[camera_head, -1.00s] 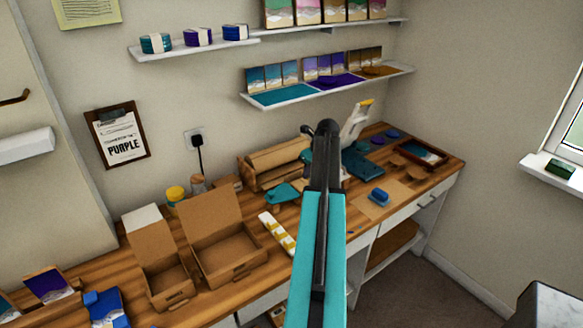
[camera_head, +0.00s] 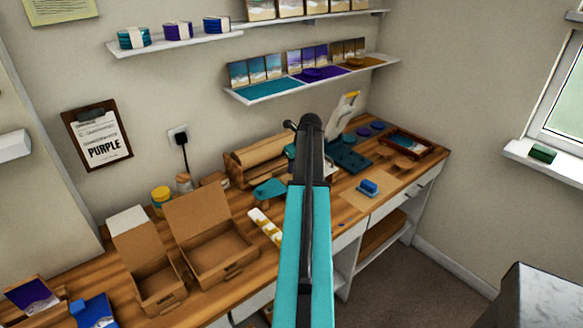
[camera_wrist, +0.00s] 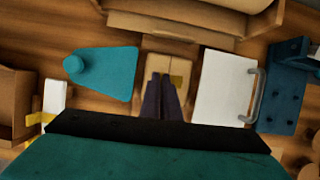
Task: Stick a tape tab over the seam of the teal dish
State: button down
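In the wrist view, the dark fingers of my gripper (camera_wrist: 164,78) are close together, over a tan packet (camera_wrist: 158,66) with a thin seam line. A small yellow tape tab (camera_wrist: 177,80) shows at the right fingertip; it appears pinched there, and I cannot tell whether it touches the packet. No open teal dish shows under the fingers; whether one is inside the packet cannot be seen. A white strip with yellow tabs (camera_head: 263,226) lies on the bench in the head view, and part of it shows at left in the wrist view (camera_wrist: 52,98). My arm hides the packet in the head view.
A dark teal pegged board (camera_wrist: 278,100) stands farther right. A paper-roll rack (camera_head: 262,160) is behind. Open cardboard boxes (camera_head: 212,250) occupy the bench's left.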

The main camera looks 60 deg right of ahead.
jog(key=shift+f+b, duration=0.8)
jog(key=shift+f, duration=0.5)
jog(key=shift+f, duration=0.6)
dwell(1.4)
jog(key=c, duration=1.9)
grip_release()
jog(key=shift+c, duration=0.2)
jog(key=shift+r, duration=0.1)
jog(key=shift+r+p, duration=2.75)
jog(key=shift+r, duration=1.2)
